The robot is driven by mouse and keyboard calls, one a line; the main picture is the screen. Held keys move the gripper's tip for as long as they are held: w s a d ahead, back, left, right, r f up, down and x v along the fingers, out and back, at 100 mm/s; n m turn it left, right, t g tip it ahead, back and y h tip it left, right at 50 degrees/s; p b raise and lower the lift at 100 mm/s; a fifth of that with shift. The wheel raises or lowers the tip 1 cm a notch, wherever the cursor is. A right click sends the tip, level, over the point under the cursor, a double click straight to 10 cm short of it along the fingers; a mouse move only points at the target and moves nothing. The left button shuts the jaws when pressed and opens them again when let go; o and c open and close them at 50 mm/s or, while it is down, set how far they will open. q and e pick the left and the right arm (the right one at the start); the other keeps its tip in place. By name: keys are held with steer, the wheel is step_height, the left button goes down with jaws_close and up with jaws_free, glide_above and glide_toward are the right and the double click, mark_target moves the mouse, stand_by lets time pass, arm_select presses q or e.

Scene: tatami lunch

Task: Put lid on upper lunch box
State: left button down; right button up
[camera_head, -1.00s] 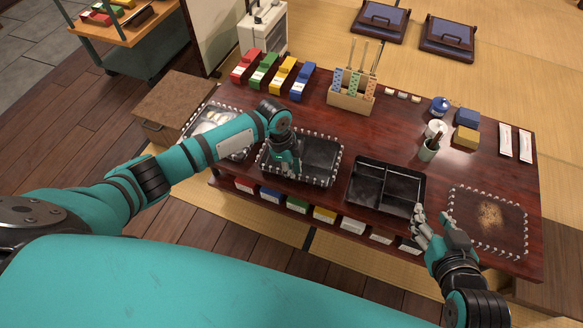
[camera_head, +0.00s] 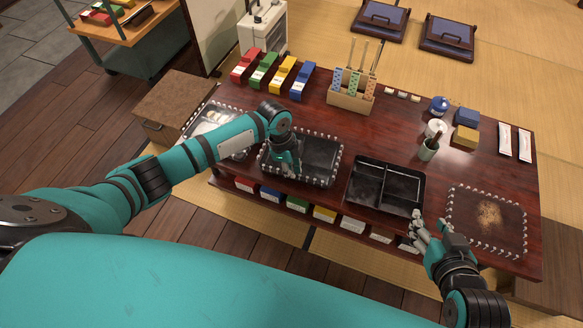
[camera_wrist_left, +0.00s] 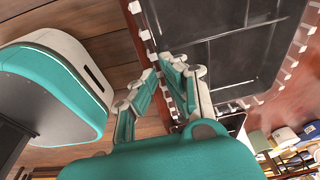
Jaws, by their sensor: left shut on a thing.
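A black, tray-like piece (camera_head: 320,154) lies in the middle pegged outline on the table; divider lines show in it in the left wrist view (camera_wrist_left: 245,50). I cannot tell whether it is a box or a lid. My left gripper (camera_head: 287,168) is at its left part, shut on its edge; in the left wrist view the fingers (camera_wrist_left: 172,85) meet at that edge, and the exact contact is partly hidden. An open black lunch box (camera_head: 372,187) with compartments stands to the right. My right gripper (camera_head: 424,238) has its fingers apart, near this box's front right corner, and looks empty.
An outline of white pegs with a brown patch (camera_head: 488,215) is at the right. Another pegged area with pale food (camera_head: 215,116) is at the left. A wooden holder (camera_head: 351,99), coloured boxes (camera_head: 298,82) and a dark cup (camera_head: 428,149) stand farther back.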

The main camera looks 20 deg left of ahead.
arm_select(q)
steer(key=c, duration=0.8)
jaws_free()
